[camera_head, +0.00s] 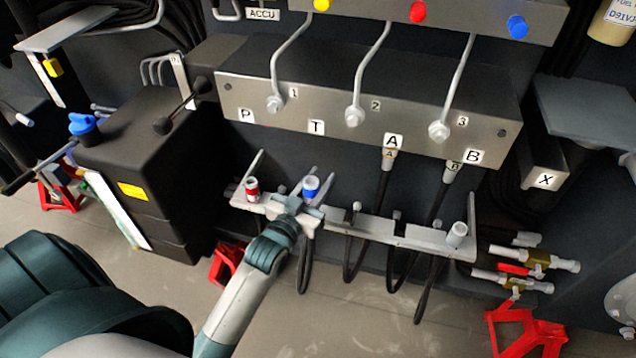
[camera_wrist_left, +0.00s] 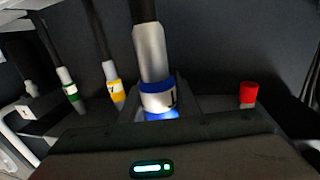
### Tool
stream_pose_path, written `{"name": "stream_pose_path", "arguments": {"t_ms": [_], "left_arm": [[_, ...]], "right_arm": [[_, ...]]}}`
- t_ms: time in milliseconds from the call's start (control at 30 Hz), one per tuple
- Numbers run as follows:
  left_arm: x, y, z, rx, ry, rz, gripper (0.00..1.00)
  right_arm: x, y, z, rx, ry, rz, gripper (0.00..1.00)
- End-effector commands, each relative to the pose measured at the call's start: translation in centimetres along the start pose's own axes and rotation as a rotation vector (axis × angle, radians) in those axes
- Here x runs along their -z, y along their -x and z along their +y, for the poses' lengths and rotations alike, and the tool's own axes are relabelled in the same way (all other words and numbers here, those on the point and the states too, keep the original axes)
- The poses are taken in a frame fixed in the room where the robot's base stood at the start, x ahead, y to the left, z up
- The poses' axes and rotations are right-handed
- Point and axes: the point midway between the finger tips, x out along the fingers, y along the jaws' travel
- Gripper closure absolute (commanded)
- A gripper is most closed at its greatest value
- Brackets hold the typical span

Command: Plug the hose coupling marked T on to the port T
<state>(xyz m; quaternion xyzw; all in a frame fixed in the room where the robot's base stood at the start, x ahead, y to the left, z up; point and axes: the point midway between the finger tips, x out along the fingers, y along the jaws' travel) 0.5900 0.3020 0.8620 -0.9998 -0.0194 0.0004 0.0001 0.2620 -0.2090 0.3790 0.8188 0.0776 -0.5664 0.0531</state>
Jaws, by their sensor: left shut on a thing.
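The hose coupling marked T is silver with a blue band (camera_head: 311,187). In the left wrist view its blue-banded body (camera_wrist_left: 158,97) fills the middle, with a partly visible dark letter on a white label. My left gripper (camera_head: 299,205) is shut on this coupling at the grey rail; I cannot tell whether the coupling is clear of its holder. Its black hose seems to hang below the rail. Port T is marked by a white label (camera_head: 316,127) on the metal manifold block, above the gripper; the port opening itself is not visible. My right gripper is out of view.
A red-banded coupling (camera_head: 252,189) stands on the rail (camera_head: 345,227) left of the gripper. Hoses at A (camera_head: 388,160) and B (camera_head: 452,172) are plugged in under the block. A black tank (camera_head: 145,170) stands to the left. Bent metal pipes cross the block's front.

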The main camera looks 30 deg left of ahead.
Motion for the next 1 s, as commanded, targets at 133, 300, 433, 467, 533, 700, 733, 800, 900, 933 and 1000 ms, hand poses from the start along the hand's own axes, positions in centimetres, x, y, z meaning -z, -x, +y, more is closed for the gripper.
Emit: {"name": "stream_pose_path", "arguments": {"t_ms": [133,300,433,467,533,700,733,800,900,933,1000], "left_arm": [[0.2,-1.4,-0.3,0.000,-0.001,0.004,1.00],[0.2,-2.9,-0.6,0.000,-0.001,0.004,1.00],[0.2,-4.0,-0.8,0.000,0.000,0.004,1.00],[0.2,-4.3,-0.8,0.000,0.000,0.004,1.00],[0.2,-4.9,-1.0,0.000,0.000,0.005,1.00],[0.2,-6.4,-1.3,0.000,-0.001,0.005,1.00],[0.2,-6.6,-1.3,0.000,0.000,0.004,1.00],[0.2,-7.2,-1.4,0.000,0.000,0.004,1.00],[0.1,-8.1,-1.6,0.000,0.000,0.004,1.00],[0.1,-8.4,-1.6,0.000,0.000,0.004,1.00],[0.2,-9.0,-1.8,0.000,0.000,0.005,1.00]], "right_arm": [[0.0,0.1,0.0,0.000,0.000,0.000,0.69],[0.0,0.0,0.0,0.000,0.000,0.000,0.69],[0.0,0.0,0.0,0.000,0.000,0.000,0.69],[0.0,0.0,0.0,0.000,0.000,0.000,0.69],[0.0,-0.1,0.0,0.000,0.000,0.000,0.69],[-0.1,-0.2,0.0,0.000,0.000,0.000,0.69],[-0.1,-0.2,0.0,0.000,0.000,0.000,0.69],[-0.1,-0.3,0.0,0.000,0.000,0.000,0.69],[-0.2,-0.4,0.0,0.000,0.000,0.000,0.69],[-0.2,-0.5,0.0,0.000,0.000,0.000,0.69],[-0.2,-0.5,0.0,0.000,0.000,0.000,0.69]]}}
